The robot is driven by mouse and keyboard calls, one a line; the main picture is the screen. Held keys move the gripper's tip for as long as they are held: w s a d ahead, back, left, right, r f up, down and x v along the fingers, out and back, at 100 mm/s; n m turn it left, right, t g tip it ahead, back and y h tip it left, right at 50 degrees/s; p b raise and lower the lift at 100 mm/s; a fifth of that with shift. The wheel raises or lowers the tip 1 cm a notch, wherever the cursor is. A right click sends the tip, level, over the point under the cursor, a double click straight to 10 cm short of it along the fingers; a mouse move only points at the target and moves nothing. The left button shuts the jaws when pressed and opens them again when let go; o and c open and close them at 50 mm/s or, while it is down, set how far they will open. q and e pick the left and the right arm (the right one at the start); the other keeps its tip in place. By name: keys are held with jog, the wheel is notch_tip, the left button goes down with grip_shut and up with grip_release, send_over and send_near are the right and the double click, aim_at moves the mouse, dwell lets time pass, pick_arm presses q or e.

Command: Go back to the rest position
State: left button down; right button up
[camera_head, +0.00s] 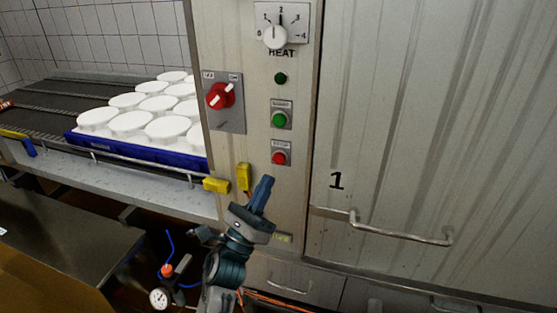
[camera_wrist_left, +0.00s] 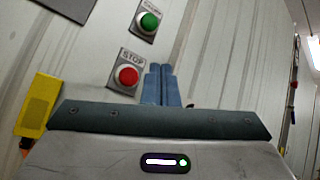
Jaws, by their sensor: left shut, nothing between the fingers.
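My left gripper (camera_head: 264,186) is in front of the metal cabinet panel, below the red stop button (camera_head: 280,157). Its two blue fingers are together with nothing between them. In the left wrist view the shut fingers (camera_wrist_left: 161,84) point up the panel, just right of the red STOP button (camera_wrist_left: 127,77). The green button (camera_wrist_left: 148,22) is above them. A gap to the panel cannot be judged exactly. My right gripper is in neither view.
The heat dial (camera_head: 276,38) and red rotary switch (camera_head: 221,96) are higher on the panel. A door handle (camera_head: 400,233) sticks out at right. A blue tray (camera_head: 150,152) of white moulds stands on the conveyor at left. Yellow blocks (camera_head: 216,185) and a pressure gauge (camera_head: 159,298) are near my arm.

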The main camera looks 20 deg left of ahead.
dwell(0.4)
